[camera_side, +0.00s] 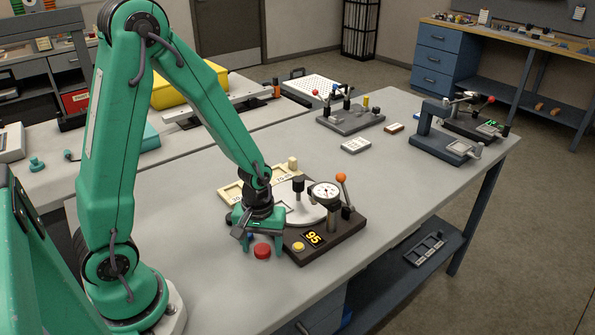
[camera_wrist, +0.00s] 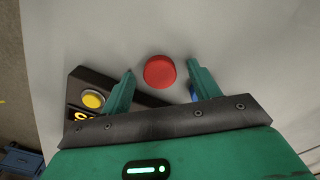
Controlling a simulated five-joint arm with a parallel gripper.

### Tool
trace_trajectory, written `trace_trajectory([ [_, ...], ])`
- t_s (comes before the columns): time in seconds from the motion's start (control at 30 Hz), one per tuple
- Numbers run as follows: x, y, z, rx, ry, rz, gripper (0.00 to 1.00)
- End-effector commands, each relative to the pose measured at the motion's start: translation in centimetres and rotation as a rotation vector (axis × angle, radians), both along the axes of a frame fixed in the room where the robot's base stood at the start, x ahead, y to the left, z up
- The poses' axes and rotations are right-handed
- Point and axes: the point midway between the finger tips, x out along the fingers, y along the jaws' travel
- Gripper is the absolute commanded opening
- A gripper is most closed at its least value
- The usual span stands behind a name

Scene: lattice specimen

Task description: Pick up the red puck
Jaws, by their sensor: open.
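The red puck (camera_side: 262,251) is a small round disc lying on the grey table, just in front of the dark base of a gauge device. In the wrist view the red puck (camera_wrist: 160,72) shows near the middle, between and slightly beyond the two green fingers. My gripper (camera_side: 250,236) is above and beside the puck in the side view. Its fingers are apart and empty in the wrist view (camera_wrist: 160,78). I cannot tell the exact height of the fingertips over the table.
The gauge device (camera_side: 325,237) has a yellow button (camera_side: 299,246), a lit display and an orange-knobbed lever, close to the puck. A blue object (camera_wrist: 195,94) sits by the right finger. A cream tray (camera_side: 231,193) lies behind my gripper. The table's front is clear.

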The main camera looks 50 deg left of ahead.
Motion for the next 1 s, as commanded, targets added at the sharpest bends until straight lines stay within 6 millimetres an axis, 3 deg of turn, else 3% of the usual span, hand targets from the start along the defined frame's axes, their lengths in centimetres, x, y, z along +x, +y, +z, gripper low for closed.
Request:
trace_trajectory([
  [0.2, 0.01, 0.00, 0.02, 0.000, 0.000, 0.000, 0.59],
  [0.43, 0.01, 0.00, 0.03, 0.000, 0.000, 0.000, 0.14],
  [1.0, 0.09, 0.01, 0.83, 0.000, -0.003, 0.000, 0.13],
])
